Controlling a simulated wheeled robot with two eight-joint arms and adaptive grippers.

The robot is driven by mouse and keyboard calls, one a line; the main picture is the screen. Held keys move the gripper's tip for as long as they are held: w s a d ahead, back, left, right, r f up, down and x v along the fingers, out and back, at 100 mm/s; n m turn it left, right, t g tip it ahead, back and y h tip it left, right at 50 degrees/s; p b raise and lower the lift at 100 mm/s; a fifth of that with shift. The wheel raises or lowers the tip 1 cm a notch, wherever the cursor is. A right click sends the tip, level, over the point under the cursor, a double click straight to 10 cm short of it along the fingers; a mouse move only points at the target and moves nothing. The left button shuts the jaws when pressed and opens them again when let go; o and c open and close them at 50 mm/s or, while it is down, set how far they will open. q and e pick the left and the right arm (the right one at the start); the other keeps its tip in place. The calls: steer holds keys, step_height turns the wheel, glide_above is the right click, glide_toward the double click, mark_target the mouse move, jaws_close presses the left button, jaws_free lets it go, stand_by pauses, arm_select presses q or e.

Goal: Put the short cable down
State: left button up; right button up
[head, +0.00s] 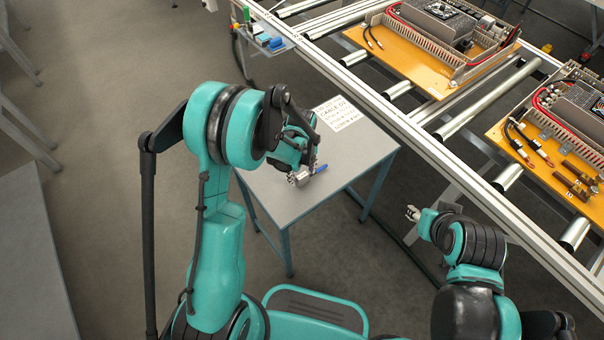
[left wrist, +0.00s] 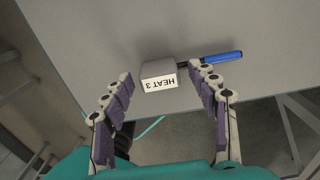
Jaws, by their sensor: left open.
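My left gripper (head: 300,178) is over the small grey table (head: 290,205), near its front edge. In the left wrist view it (left wrist: 160,95) is open, with its fingers apart on either side of a grey block (left wrist: 158,70) labelled "HEAT 3". A blue pen-like piece (left wrist: 222,57) lies beside the block; it also shows in the head view (head: 320,169). No cable shows between the fingers. Short dark cables with orange parts (head: 535,150) lie on the near right board; I cannot tell which one is the short cable. My right gripper (head: 412,213) hangs below the conveyor rail, its fingers too small to judge.
A printed sheet (head: 343,114) lies at the table's back. The conveyor rail (head: 420,140) runs diagonally past the table. Two orange boards (head: 415,65) with wiring ducts stand on the rollers. A bin with small coloured items (head: 268,42) is at the rail's far end.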

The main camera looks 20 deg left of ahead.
arm_select(q)
steer(key=s+r+n+t+p, duration=0.1)
steer(key=s+r+n+p, duration=0.15)
steer(key=r, duration=0.65)
steer(key=s+r+n+t+p, duration=0.1)
steer(key=r+n, duration=0.3)
steer(key=r, duration=0.5)
steer(key=s+a+r+n+t, duration=0.1)
steer(key=s+r+n, duration=0.3)
steer(key=n, duration=0.5)
steer(key=s+a+r+n+t, duration=0.1)
steer(key=s+r+n+t, duration=0.3)
steer(key=s+n, duration=0.5)
steer(key=shift+s+a+n, duration=0.25)
steer(key=shift+a+n, duration=0.15)
steer(key=shift+n, duration=0.15)
